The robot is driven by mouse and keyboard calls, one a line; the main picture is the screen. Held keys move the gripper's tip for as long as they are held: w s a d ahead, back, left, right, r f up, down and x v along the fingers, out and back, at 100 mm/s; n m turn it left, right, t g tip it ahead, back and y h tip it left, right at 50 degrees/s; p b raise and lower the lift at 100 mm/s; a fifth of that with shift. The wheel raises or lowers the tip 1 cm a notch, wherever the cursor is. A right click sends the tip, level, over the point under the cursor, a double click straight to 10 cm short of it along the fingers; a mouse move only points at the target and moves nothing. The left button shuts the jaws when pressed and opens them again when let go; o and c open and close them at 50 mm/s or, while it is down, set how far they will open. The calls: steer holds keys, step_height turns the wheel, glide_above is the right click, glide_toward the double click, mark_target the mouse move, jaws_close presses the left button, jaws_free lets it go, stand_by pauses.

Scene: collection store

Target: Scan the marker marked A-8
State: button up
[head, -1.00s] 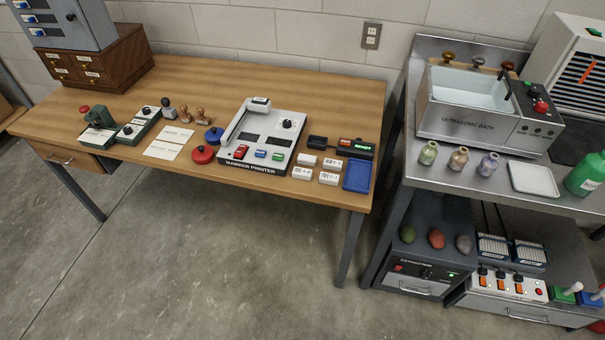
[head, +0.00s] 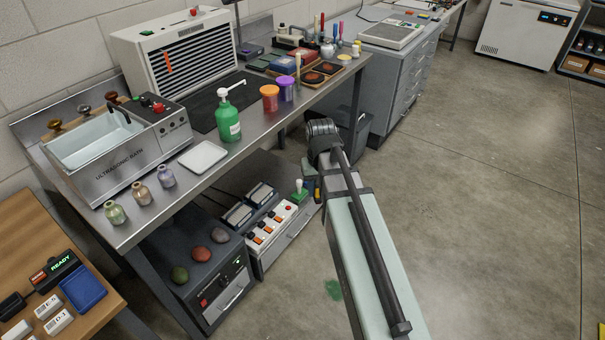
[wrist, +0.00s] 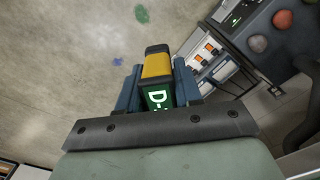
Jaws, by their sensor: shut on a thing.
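My gripper (wrist: 157,82) is shut on a yellow-and-black handheld device (wrist: 157,64), its blue fingers on either side. The device has a green display with white characters starting "D-"; the rest is cut off. In the head view the device is a small yellow patch (head: 318,192), mostly hidden by my arm, beside the bench's lower shelf. White marker blocks lie on the wooden table at lower left: one marked K or similar (head: 46,305), one that seems to read D-1 (head: 59,321), and one partly cut off (head: 17,331). I cannot make out A-8 on any.
A black unit with a READY screen (head: 60,266) and a blue tray (head: 84,293) are beside the blocks. The steel bench (head: 150,218) carries the ultrasonic bath (head: 120,172), bottles and a white tray (head: 203,157). Its lower shelf holds switches and stones.

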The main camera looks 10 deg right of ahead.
steer(key=s+a+f, duration=0.1)
steer(key=s+f, duration=0.3)
steer(key=s+a+r+n, duration=0.1)
steer(key=a+r+n, duration=0.25)
steer(key=a, duration=0.95)
steer(key=s+a+r+n, duration=0.1)
steer(key=a+r+n, duration=0.3)
steer(key=a, duration=0.9)
steer(key=s+a+r+n, duration=0.2)
steer(key=s+a+r, duration=0.2)
steer(key=s+a, duration=0.5)
steer(key=s+a+r+n, duration=0.3)
steer(key=s+a+r, duration=0.1)
steer(key=a, duration=0.9)
steer(key=s+a+f+m, duration=0.1)
steer(key=s+a+f, duration=0.1)
steer(key=s+a, duration=0.5)
steer(key=s+a+f+m, duration=0.1)
steer(key=s+a, duration=0.2)
steer(key=a, duration=0.8)
steer(key=s+a+f+m, duration=0.2)
steer(key=s+a, duration=0.3)
steer(key=a, duration=0.4)
steer(key=shift+n, duration=0.25)
steer(key=shift+w+f, duration=0.15)
steer(key=shift+f, duration=1.35)
steer(key=shift+w+f, duration=0.1)
steer(key=shift+f, duration=1.35)
steer(key=shift+f, duration=0.5)
steer(key=shift+r, duration=0.1)
